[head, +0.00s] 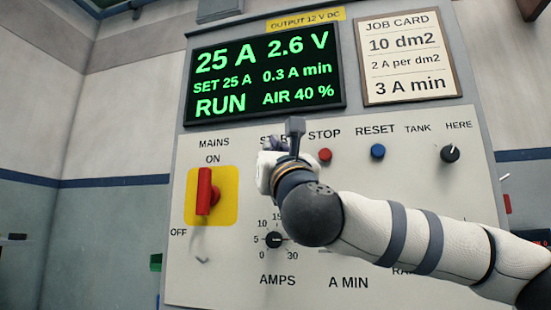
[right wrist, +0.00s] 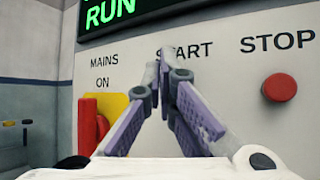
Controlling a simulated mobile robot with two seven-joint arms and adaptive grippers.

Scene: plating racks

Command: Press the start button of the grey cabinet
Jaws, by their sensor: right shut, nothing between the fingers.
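The grey cabinet (head: 350,205) fills the middle of the head view, and its panel also shows in the right wrist view (right wrist: 235,75). My right gripper (head: 272,143) is at the START label, in front of the panel. In the right wrist view its two fingers (right wrist: 162,55) are together, with nothing held. The start button itself is hidden behind the gripper, and I cannot tell whether the fingertips touch it. The lit display (head: 264,72) reads RUN, 25 A, 2.6 V and 0.3 A min. My left gripper is not in view.
Right of START are the red STOP button (head: 325,155), the blue RESET button (head: 377,151) and the black TANK knob (head: 450,153). Left is the red MAINS handle (head: 205,191), upright at ON. The AMPS dial (head: 274,240) is below. A job card (head: 408,58) hangs above.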

